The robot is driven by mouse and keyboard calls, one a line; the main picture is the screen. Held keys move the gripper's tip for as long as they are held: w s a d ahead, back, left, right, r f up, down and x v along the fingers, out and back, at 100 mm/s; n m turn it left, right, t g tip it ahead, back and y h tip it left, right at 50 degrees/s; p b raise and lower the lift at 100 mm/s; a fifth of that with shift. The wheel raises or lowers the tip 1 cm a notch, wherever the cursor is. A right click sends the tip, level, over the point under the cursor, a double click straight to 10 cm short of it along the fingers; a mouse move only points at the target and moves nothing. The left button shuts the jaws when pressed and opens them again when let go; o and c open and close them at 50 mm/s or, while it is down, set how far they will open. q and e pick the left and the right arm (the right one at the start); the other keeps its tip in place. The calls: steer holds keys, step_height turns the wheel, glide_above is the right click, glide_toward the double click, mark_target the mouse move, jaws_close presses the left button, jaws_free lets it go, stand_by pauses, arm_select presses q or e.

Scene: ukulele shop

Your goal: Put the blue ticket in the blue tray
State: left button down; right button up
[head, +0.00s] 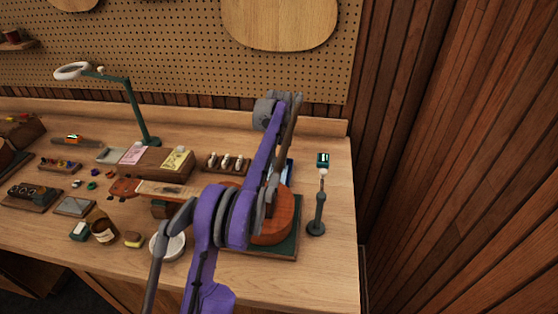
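A purple and grey arm of mine, seemingly my left, rises from the bottom edge over the bench and folds down above the ukulele (272,224). I cannot make out its fingers or whether they hold anything. A blue thing (288,171) shows partly behind the arm; I cannot tell whether it is the blue tray or the blue ticket. A pink ticket (133,155) and a yellow ticket (178,158) are on a wooden block (155,168). No blue ticket can be clearly made out. My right gripper is not in view.
The ukulele lies on a dark green mat (285,246). A clip-on tuner stands on a post (317,210) to its right. A lamp (140,115), a white dish (170,247) and a brown jar (103,232) are to the left. Bare bench (335,265) shows at the front right.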

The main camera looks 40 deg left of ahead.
arm_select(q)
steer(key=shift+c, duration=1.5)
jaws_free()
steer(key=shift+r, duration=0.15)
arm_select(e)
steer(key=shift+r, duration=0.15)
arm_select(q)
steer(key=shift+r+p, duration=2)
steer(key=shift+r, duration=1.4)
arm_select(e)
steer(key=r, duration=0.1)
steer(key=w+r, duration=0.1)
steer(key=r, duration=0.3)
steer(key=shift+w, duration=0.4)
arm_select(q)
steer(key=shift+f, duration=0.15)
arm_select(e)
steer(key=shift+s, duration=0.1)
